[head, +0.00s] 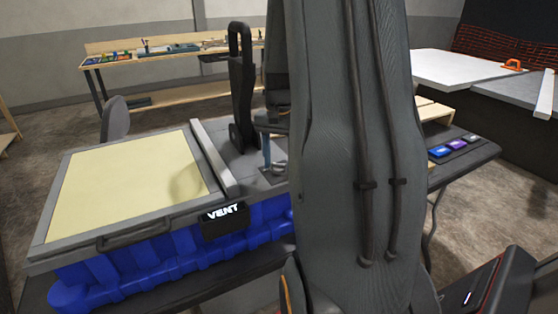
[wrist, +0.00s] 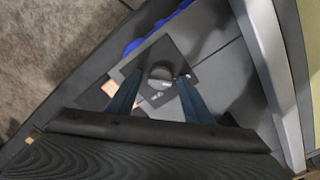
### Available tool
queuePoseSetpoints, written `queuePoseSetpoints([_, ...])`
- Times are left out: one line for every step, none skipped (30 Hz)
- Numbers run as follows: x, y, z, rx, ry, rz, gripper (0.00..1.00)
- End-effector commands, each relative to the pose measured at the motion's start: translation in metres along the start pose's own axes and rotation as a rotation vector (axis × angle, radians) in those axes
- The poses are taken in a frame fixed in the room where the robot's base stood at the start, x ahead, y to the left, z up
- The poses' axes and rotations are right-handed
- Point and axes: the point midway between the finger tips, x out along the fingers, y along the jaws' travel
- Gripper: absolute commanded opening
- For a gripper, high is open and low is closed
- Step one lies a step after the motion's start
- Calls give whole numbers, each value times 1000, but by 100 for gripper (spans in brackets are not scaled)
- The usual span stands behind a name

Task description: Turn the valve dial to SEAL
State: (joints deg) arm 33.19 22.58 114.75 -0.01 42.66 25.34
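The valve dial (wrist: 160,74) is a small dark round knob on a dark square plate (wrist: 182,52) in the wrist view. My gripper (wrist: 160,79) is open, with one blue-grey finger on each side of the dial. There are gaps between the fingers and the knob; I cannot tell whether the tips are level with it. Small orange and white labels (wrist: 110,88) lie near the plate's lower left edge; their words are too small to read. In the head view a small display (head: 224,217) on the console front reads VENT. My arm covers much of the dial area there.
The console has a pale yellow panel (head: 125,180) with a raised grey bar (head: 214,158) along its right edge. A tall black looped handle (head: 241,85) stands behind the dial area. A workbench (head: 165,55) stands behind.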

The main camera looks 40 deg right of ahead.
Motion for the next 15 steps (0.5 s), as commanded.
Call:
queuePoseSetpoints([0,0,0,0,0,0,37])
queuePoseSetpoints([0,0,0,0,0,0,32])
queuePoseSetpoints([0,0,0,0,0,0,25])
queuePoseSetpoints([0,0,0,0,0,0,20])
queuePoseSetpoints([0,0,0,0,0,0,15])
queuePoseSetpoints([0,0,0,0,0,0,8])
queuePoseSetpoints([0,0,0,0,0,0,8])
queuePoseSetpoints([0,0,0,0,0,0,8])
queuePoseSetpoints([0,0,0,1,0,0,8])
queuePoseSetpoints([0,0,0,2,0,0,8])
queuePoseSetpoints([0,0,0,5,0,0,8])
queuePoseSetpoints([0,0,0,9,0,0,8])
queuePoseSetpoints([0,0,0,14,0,0,8])
queuePoseSetpoints([0,0,0,20,0,0,8])
queuePoseSetpoints([-1,0,0,32,0,0,8])
